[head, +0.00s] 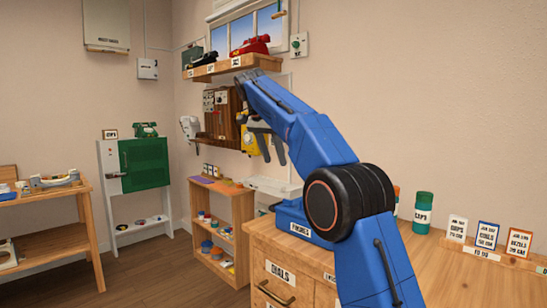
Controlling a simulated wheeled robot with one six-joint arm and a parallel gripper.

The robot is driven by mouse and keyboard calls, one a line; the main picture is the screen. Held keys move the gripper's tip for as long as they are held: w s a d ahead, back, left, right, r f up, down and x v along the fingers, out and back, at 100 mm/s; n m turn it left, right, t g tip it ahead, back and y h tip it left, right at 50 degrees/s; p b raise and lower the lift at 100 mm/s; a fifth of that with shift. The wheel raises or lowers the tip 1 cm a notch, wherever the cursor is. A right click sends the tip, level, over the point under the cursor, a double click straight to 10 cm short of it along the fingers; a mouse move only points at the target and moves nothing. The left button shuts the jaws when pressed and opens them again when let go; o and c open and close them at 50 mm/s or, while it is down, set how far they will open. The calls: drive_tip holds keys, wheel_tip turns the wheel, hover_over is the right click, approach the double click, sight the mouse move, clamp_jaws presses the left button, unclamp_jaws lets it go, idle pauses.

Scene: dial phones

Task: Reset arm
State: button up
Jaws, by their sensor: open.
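My blue arm rises from the bottom right, bends at a black joint and reaches up and left toward the wall shelf. My gripper (274,159) hangs below the far end of the arm with its grey fingers apart and pointing down. I see nothing held between the fingers. A yellow wall phone (249,142) shows just left of and behind the fingers, partly covered by them. I cannot tell the distance between them.
A wooden cabinet (262,262) with a "DIALS" drawer stands in front, with a green "CAPS" jar (422,212) and several cards on top. A wall shelf (225,68) holds a red phone (253,46). Open floor (150,275) lies at left, between wooden shelf units.

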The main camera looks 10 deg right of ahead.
drive_tip(key=s+d+f+n+y, duration=0.15)
drive_tip(key=s+d, duration=0.25)
drive_tip(key=s, duration=0.5)
drive_tip(key=s+d+f+n+t, duration=0.1)
drive_tip(key=s+d+f+n, duration=0.2)
drive_tip(key=s, duration=0.5)
drive_tip(key=s+d+f+n+y, duration=0.15)
drive_tip(key=s+d, duration=0.25)
drive_tip(key=s, duration=0.5)
drive_tip(key=s+d+f+n, duration=0.1)
drive_tip(key=s+f+n, duration=0.1)
drive_tip(key=s+f, duration=1.1)
drive_tip(key=s+d+f+n+t, duration=0.1)
drive_tip(key=s+f+n, duration=0.2)
drive_tip(key=s+f, duration=1)
drive_tip(key=shift+s+d+f+y, duration=0.3)
drive_tip(key=shift+f+y, duration=0.1)
drive_tip(key=shift+f, duration=0.2)
